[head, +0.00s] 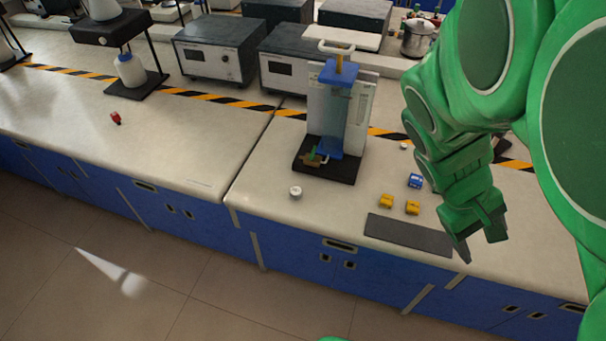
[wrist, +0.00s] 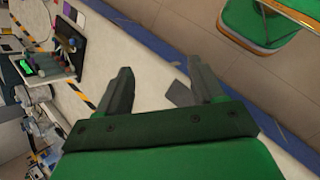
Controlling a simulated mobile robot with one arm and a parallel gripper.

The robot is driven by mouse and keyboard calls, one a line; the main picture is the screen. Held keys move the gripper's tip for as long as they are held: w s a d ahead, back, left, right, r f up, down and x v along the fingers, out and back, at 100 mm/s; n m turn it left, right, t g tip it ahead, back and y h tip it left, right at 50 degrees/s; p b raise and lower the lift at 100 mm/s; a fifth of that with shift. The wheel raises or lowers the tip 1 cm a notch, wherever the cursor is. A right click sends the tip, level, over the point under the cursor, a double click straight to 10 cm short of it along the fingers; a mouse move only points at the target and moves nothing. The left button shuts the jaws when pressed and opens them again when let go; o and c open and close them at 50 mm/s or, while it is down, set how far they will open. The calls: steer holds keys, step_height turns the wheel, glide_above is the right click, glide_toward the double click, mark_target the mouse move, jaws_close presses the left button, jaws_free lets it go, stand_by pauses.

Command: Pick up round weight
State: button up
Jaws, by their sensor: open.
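A small round whitish weight (head: 295,192) stands on the bench near its front edge, left of the dark mat and in front of the black-based stand. A second small round pale piece (head: 404,145) lies farther back, right of the stand; I cannot tell if it is a weight too. My gripper (head: 478,240) is open and empty, pointing down near the right end of the mat, well to the right of the round weight. In the wrist view my gripper's two fingers (wrist: 160,72) are apart with nothing between them. I cannot make out the weight there.
A stand with a blue column (head: 335,110) rises behind the weight. Two yellow blocks (head: 386,201) and a blue block (head: 415,181) lie behind the dark mat (head: 405,234). A red piece (head: 116,118) lies on the left bench. Grey instrument boxes (head: 220,50) stand at the back.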

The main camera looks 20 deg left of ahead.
steer(key=w+a+f+n+t+h, duration=0.1)
steer(key=w+a+f+n+t, duration=0.2)
steer(key=w+a+n+t, duration=0.35)
steer(key=w+a+f+n+t+h, duration=0.1)
steer(key=w+a+f+n+t, duration=0.25)
steer(key=w+a+n, duration=0.6)
steer(key=n+t+y, duration=0.4)
steer(key=n+y, duration=0.4)
steer(key=n, duration=0.4)
glide_toward(293, 194)
steer(key=shift+x, duration=4.9)
steer(key=shift+t, duration=0.3)
steer(key=shift+c, duration=0.5)
jaws_close()
